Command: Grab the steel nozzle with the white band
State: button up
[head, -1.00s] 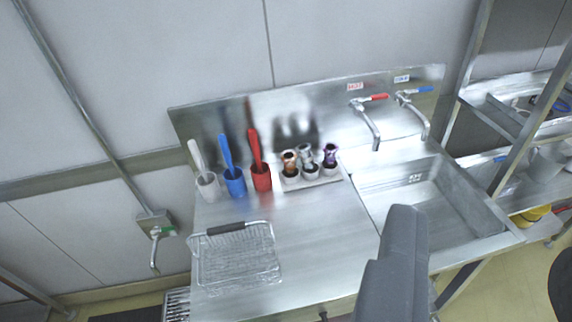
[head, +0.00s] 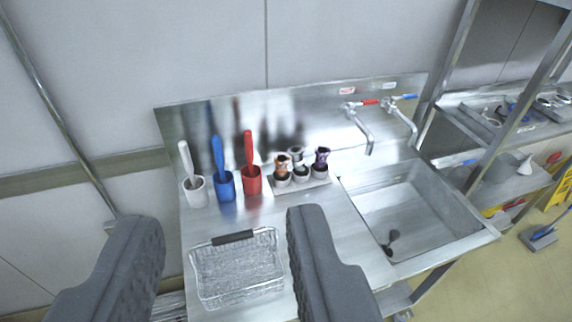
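Three small nozzles stand in a row of holders on a light strip at the back of the steel counter: a copper one (head: 282,165) at left, a silver steel one (head: 297,156) in the middle and a dark purple one (head: 321,158) at right. The middle one fits the steel nozzle; its white band is too small to make out, and its lower part is in the holder. My gripper (head: 222,220) is open and empty, with its two dark fingers wide apart in the foreground. The nozzles lie beyond the right finger, apart from it.
White (head: 194,190), blue (head: 223,184) and red (head: 251,178) cups with handled tools stand left of the nozzles. A wire basket (head: 238,270) sits at the counter front. A sink (head: 415,210) with two taps (head: 362,128) is at right, with shelves beyond. Bare counter lies before the nozzles.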

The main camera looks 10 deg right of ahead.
aim_at(296, 152)
jog(key=u, duration=0.05)
jog(key=i, duration=1)
jog(key=z, duration=0.05)
